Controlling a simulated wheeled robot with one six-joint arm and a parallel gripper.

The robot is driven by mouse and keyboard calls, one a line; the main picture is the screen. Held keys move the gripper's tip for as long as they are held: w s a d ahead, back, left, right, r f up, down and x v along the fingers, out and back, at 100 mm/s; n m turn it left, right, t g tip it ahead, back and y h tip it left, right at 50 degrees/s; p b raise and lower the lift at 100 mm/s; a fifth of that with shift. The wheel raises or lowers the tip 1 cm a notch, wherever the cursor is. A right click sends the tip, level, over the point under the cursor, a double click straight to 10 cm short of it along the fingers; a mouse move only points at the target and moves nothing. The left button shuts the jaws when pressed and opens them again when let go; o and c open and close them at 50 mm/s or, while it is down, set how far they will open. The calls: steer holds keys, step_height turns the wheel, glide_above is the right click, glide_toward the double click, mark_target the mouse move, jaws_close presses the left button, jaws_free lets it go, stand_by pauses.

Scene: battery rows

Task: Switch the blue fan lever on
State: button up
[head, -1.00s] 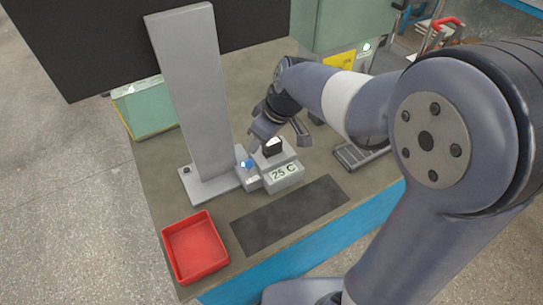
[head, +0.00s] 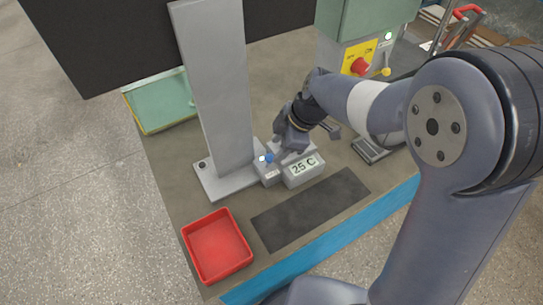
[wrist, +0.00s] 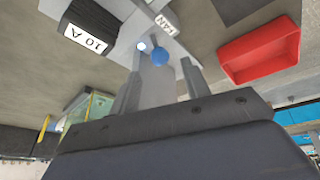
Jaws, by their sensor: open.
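The blue fan lever shows as a round blue knob (head: 269,158) on a small grey box at the foot of the grey upright panel (head: 215,90). In the wrist view the blue knob (wrist: 159,57) lies just ahead of the fingers and roughly between them, beside a small white lamp (wrist: 142,46) and the FAN label (wrist: 166,21). My gripper (wrist: 163,75) is open and empty. In the head view my gripper (head: 300,138) is close above and right of the knob. I cannot tell whether a finger touches the knob.
A grey box with a 25 C display (head: 304,166) adjoins the fan box. A black part marked 10 A (wrist: 85,38) is near the fingers. A red tray (head: 217,246) and a dark mat (head: 310,210) lie in front. A green cabinet with a red button (head: 361,67) stands behind.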

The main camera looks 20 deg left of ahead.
mark_target(271, 156)
steer(key=x, duration=0.6)
steer(key=shift+a+f, duration=0.15)
steer(key=shift+f, duration=0.15)
jaws_close()
